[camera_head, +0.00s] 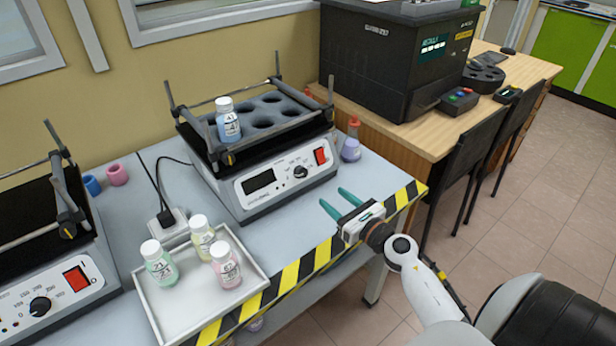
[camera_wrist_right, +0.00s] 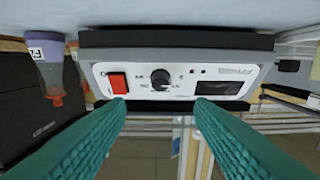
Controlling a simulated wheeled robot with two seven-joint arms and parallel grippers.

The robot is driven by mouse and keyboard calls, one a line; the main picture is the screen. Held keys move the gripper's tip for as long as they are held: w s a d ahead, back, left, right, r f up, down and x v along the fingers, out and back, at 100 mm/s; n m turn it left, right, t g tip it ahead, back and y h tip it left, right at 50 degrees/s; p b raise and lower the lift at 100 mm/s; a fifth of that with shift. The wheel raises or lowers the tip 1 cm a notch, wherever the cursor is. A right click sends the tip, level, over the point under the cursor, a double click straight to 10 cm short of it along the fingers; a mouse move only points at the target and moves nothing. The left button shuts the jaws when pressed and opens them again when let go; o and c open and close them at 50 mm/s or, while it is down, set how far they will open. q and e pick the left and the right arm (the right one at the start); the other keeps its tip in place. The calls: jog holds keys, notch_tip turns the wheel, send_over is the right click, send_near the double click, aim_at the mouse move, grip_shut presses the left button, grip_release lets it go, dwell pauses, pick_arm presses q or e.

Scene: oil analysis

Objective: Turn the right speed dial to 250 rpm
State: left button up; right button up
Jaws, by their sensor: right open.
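The right shaker (camera_head: 262,185) stands on the grey bench. Its black speed dial (camera_head: 300,172) is on the white front panel, between a dark display (camera_head: 258,181) and a red switch (camera_head: 321,156). The dial (camera_wrist_right: 160,79) also shows in the right wrist view, upside down, between and beyond the fingertips; its exact setting is too small to read. My right gripper (camera_head: 336,200) is open and empty in front of the panel, apart from the dial. Its green fingers (camera_wrist_right: 158,110) show in the wrist view. My left gripper is not in view.
A bottle with blue liquid (camera_head: 228,122) stands in the shaker's rack. A tray (camera_head: 180,318) with three bottles is at front left, near the left shaker (camera_head: 50,290). A purple flask (camera_head: 351,148) stands right of the right shaker. Striped tape (camera_head: 300,268) marks the bench edge.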

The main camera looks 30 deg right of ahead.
aim_at(304, 174)
jog(key=w, duration=0.7)
jog(key=w+a, duration=0.1)
jog(key=w, duration=0.3)
jog(key=shift+w+p, duration=0.1)
jog(key=shift+p, duration=0.3)
